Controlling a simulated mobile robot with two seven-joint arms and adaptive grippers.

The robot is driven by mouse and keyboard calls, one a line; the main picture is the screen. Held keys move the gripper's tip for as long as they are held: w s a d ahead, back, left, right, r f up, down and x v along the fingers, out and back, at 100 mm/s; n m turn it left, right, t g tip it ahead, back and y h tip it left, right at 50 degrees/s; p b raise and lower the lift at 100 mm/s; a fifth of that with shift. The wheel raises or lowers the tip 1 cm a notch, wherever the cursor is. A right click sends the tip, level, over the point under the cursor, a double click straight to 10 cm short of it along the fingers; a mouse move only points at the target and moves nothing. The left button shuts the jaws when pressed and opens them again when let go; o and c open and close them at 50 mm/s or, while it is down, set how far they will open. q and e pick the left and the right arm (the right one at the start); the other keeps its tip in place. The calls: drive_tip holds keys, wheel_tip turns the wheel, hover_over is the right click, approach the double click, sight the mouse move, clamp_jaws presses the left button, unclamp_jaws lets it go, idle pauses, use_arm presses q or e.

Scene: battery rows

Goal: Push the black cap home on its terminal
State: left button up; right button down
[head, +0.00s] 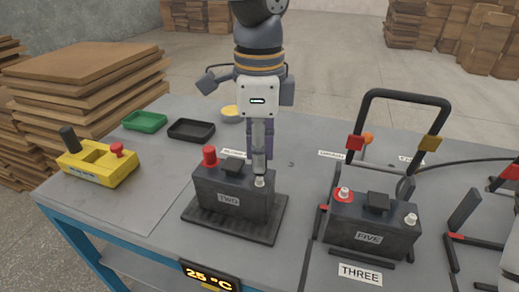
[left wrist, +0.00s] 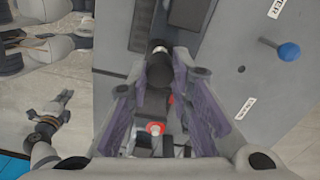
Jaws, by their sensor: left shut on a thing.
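My left gripper (head: 260,170) points down over the right-hand post of battery TWO (head: 228,200). It is shut on the black cap (left wrist: 157,72), which shows between the purple finger pads in the left wrist view. In the head view the fingers hide the cap. The bare silver terminal (head: 260,182) shows just below the fingertips; a silver end (left wrist: 158,47) shows just past the cap in the left wrist view. I cannot tell whether cap and terminal touch. A red cap (head: 210,156) stands on the battery's other post.
A yellow block (head: 96,166) with a black and a red piece is at the left. Green (head: 145,121) and black (head: 190,130) trays lie behind. The grey table is clear at front left.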

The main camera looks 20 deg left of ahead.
use_arm(q)
drive_tip(key=shift+f, duration=0.2)
drive_tip(key=shift+f, duration=0.4)
drive_tip(key=shift+f, duration=0.15)
idle(0.4)
drive_tip(key=shift+f, duration=0.25)
drive_tip(key=shift+f, duration=0.5)
idle(0.8)
drive_tip(key=o, duration=0.8)
drive_tip(key=shift+o, duration=0.4)
drive_tip(key=o, duration=0.4)
drive_tip(key=shift+o, duration=0.2)
